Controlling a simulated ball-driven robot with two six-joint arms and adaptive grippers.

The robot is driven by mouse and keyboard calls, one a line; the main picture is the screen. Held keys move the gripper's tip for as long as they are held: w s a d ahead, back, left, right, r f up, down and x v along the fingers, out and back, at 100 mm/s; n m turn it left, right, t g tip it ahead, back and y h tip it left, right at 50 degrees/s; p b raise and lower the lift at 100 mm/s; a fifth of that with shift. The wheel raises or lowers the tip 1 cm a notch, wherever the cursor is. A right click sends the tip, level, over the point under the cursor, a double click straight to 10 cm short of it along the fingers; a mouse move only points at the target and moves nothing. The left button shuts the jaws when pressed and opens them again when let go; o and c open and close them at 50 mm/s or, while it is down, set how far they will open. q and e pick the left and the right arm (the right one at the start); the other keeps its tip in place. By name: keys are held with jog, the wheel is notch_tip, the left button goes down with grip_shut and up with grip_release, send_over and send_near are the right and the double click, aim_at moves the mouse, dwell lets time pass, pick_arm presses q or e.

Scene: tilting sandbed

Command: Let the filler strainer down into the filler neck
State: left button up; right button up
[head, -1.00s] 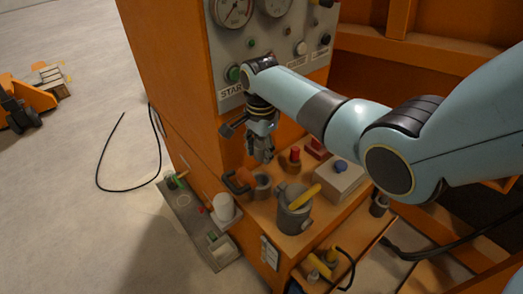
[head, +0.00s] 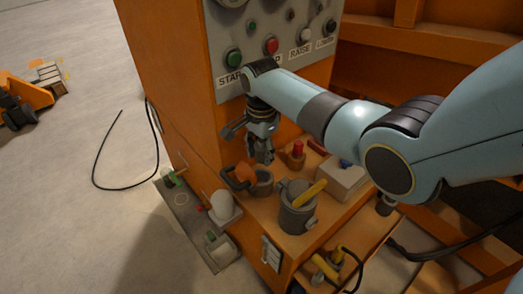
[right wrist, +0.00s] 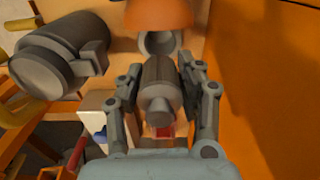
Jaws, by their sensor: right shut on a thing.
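My right gripper (head: 262,152) is over the ledge below the control panel, pointing down. In the right wrist view its two fingers (right wrist: 165,95) are shut on a grey cylinder, the filler strainer (right wrist: 157,78). The filler neck is a short grey open tube (head: 263,182) on the ledge; its opening also shows in the right wrist view (right wrist: 158,42), beyond the strainer. An orange cap (head: 243,174) is beside the neck, swung open. The strainer appears above and apart from the neck; the exact gap is hard to judge. My left gripper is not in view.
A grey can (head: 297,212) with a yellow handle stands close to the neck. A red-topped post (head: 297,152) and a pale box (head: 342,182) are behind it. The orange control panel wall (head: 180,90) rises close by. A side tray (head: 195,225) holds small items.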

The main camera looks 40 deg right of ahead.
jog(key=shift+f+b, duration=2)
jog(key=shift+f, duration=0.85)
jog(key=shift+p, duration=0.7)
jog(key=shift+f+b, duration=0.65)
jog(key=shift+f, duration=0.2)
jog(key=shift+r, duration=0.1)
jog(key=shift+r+p, duration=0.55)
jog(key=shift+p, duration=0.2)
jog(key=shift+p, duration=0.4)
dwell(0.8)
jog(key=shift+f, duration=0.3)
